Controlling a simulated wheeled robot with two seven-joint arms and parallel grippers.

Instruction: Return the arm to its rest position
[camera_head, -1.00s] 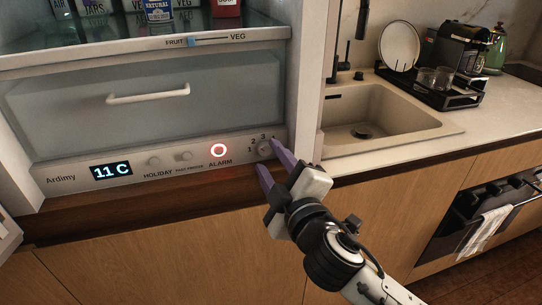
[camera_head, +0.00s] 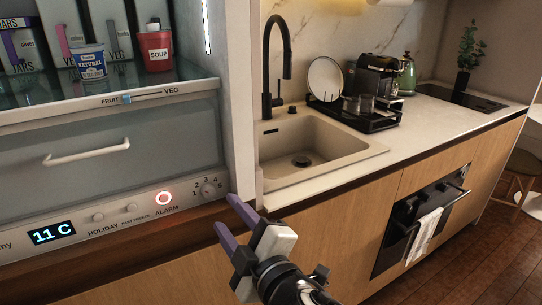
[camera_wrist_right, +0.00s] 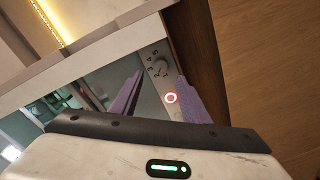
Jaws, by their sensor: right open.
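My right gripper (camera_head: 231,220) has two purple fingers spread apart with nothing between them. It is in front of the fridge's lower control panel, just below and right of the round dial (camera_head: 208,187). In the right wrist view the fingers (camera_wrist_right: 155,98) point toward the panel, with the dial (camera_wrist_right: 160,68) and the red-lit alarm ring (camera_wrist_right: 171,98) seen between them. The fridge panel's display (camera_head: 52,233) reads 11 C. My left gripper is not in view.
A drawer with a white handle (camera_head: 87,152) is above the panel. A sink (camera_head: 310,150) with a black faucet (camera_head: 270,60) is set in the counter to the right. An oven with a towel (camera_head: 424,232) is farther right. Open floor (camera_head: 470,260) shows at lower right.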

